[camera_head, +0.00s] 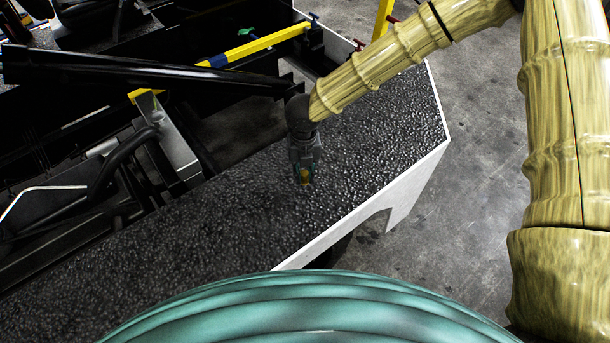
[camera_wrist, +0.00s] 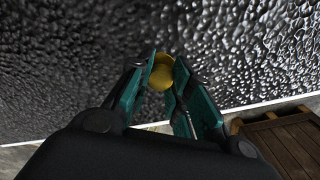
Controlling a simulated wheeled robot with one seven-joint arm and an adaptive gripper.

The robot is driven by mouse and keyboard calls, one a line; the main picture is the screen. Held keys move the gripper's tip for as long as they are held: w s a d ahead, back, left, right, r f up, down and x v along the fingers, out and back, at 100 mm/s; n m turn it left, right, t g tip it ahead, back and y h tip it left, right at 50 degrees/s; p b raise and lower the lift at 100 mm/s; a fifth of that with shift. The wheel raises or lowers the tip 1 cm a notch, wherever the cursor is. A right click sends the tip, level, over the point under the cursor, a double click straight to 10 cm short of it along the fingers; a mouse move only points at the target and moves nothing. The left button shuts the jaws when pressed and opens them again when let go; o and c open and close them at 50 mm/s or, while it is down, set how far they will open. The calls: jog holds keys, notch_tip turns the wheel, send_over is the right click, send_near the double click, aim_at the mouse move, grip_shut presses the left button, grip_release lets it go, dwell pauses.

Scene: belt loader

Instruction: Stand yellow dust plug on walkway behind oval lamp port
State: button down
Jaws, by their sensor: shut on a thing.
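The yellow dust plug (camera_wrist: 161,76) is between the fingers of my gripper (camera_wrist: 163,73) in the wrist view; its round top shows. My gripper points down over the black, bumpy walkway (camera_head: 220,225) and is shut on the plug. I cannot tell whether the plug touches the walkway. I cannot make out the oval lamp port in either view.
The walkway's white side edge (camera_head: 345,222) borders the grey concrete floor (camera_head: 490,150). A long black beam (camera_head: 150,72) and a yellow rail (camera_head: 265,45) lie beyond the walkway. A brown wooden crate (camera_wrist: 285,140) shows at lower right in the wrist view. Walkway around the gripper looks clear.

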aim_at(304, 172)
jog(key=shift+w+f+p, duration=0.15)
jog(key=shift+f+p, duration=0.7)
jog(key=shift+f, duration=0.95)
jog(key=c, duration=1.3)
grip_release()
jog(key=shift+r, duration=0.15)
notch_tip(304, 172, up, 12)
jog(key=b, duration=0.3)
